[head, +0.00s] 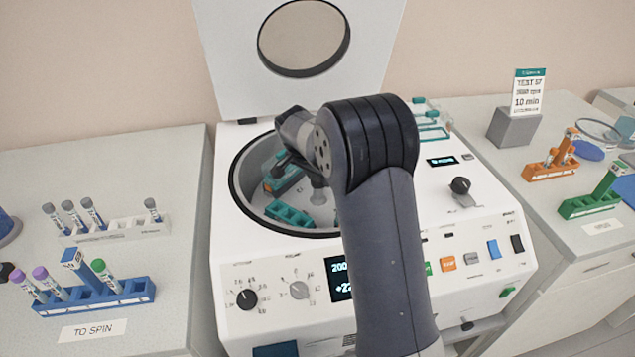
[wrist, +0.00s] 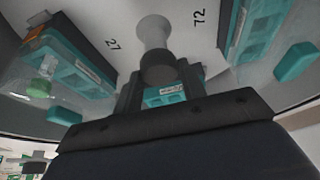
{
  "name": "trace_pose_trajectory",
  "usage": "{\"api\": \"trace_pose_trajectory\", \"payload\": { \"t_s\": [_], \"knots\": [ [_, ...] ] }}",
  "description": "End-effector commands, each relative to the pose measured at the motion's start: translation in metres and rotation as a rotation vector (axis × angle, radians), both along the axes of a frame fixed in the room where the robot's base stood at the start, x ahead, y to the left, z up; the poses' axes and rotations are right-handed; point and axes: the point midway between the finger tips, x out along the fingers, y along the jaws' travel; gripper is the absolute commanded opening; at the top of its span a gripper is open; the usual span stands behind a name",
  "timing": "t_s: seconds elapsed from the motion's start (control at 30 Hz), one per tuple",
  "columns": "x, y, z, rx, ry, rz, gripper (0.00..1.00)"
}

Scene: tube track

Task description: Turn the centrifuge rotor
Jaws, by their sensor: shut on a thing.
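The centrifuge (head: 225,250) stands open in the head view, its round lid window raised behind the bowl. Inside the bowl the rotor has teal buckets; one bucket (head: 291,216) shows at the front. The grey central hub (wrist: 154,35) with its dark cap shows in the wrist view, between the numbers 27 and 72. My gripper (wrist: 163,88) reaches into the bowl and is shut on a teal rotor bucket (wrist: 163,96), just beside the hub. Other teal buckets show at left (wrist: 75,65) and right (wrist: 262,30). My arm hides the bowl's right part in the head view.
A blue rack (head: 100,302) and a white rack (head: 120,232) with tubes stand on the left bench. An orange rack (head: 551,172), a green rack (head: 590,206) and a sign (head: 527,90) are on the right. The bowl rim surrounds my gripper.

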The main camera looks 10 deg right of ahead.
Motion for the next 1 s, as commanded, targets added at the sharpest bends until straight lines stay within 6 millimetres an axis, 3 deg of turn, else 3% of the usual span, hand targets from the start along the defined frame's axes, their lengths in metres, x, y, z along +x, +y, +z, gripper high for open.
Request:
{"api": "trace_pose_trajectory", "payload": {
  "t_s": [0.6, 1.0],
  "knots": [
    [0.0035, 0.0018, 0.0005, 0.001, 0.0, -0.539, 0.0],
    [0.0043, 0.0021, 0.0005, 0.003, -0.001, -0.701, 0.0]
  ]
}}
